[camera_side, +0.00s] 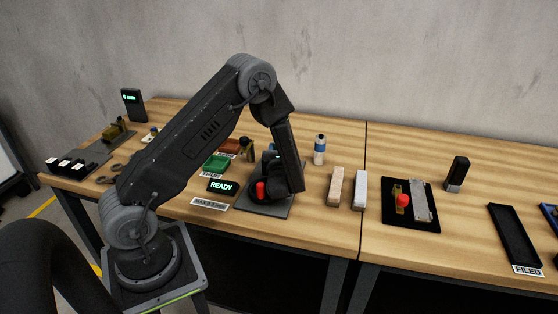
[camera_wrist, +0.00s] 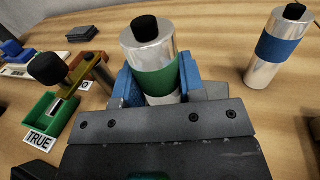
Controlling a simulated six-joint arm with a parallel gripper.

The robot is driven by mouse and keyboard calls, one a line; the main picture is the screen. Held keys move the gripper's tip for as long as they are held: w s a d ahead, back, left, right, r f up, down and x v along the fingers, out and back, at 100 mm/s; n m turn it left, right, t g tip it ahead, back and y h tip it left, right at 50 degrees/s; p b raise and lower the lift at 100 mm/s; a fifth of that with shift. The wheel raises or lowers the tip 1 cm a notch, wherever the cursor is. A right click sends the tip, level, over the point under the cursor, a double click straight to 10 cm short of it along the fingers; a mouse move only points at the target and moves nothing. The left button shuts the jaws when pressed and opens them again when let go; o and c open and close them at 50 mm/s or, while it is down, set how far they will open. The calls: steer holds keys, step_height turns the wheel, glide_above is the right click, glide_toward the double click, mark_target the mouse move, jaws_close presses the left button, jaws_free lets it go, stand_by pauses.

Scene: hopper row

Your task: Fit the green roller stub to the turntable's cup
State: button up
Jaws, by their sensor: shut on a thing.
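The green roller stub (camera_wrist: 160,72) is a silver cylinder with a green band and a black top. My gripper (camera_wrist: 157,88) is shut on it, with blue fingers on either side of the green band. The stub looks upright relative to the jaws in the wrist view. In the side view my forearm hides most of my gripper and the stub. A dark base plate with a red part (camera_side: 260,190) sits below my wrist there. I cannot tell whether it belongs to the turntable, and I cannot make out the cup in either view.
A silver cylinder with a blue band (camera_side: 319,150) stands to the right, also in the wrist view (camera_wrist: 275,50). A green tray (camera_wrist: 49,118) marked TRUE and a black-knobbed post (camera_wrist: 92,70) are left. Two pale blocks (camera_side: 335,186) and a black mat (camera_side: 412,222) lie right.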

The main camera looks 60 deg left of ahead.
steer(key=shift+f, duration=0.2)
steer(key=o, duration=1.2)
steer(key=shift+r, duration=0.15)
